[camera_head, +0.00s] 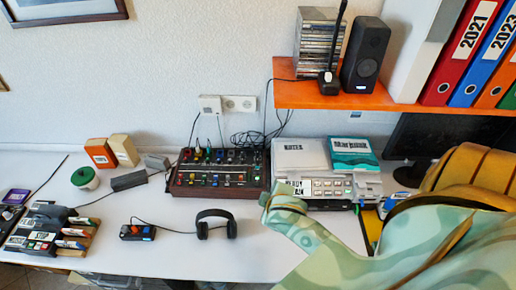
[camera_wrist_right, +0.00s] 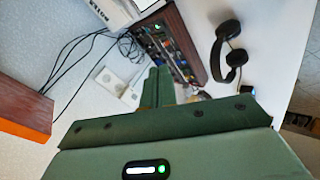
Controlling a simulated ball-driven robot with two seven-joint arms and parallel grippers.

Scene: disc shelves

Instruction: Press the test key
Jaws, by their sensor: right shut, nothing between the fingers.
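I cannot read which key is the test key. A grey-white device (camera_head: 362,188) with a row of keys and a label reading roughly "READY" stands on the desk, right of the mixer. My right gripper (camera_head: 283,198) comes in from the right, at the device's left front corner in the picture, and covers part of it; I cannot tell whether they touch. In the right wrist view its green fingers (camera_wrist_right: 158,86) are together with nothing between them. A white item with a dark label (camera_wrist_right: 110,12) shows at the top there. My left gripper is out of view.
A black mixer (camera_head: 220,173) with coloured knobs is left of the device. Headphones (camera_head: 215,224) lie in front. An orange shelf (camera_head: 330,97) with a speaker (camera_head: 366,55) and binders overhangs the back right. The desk's front middle (camera_head: 190,262) is clear.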

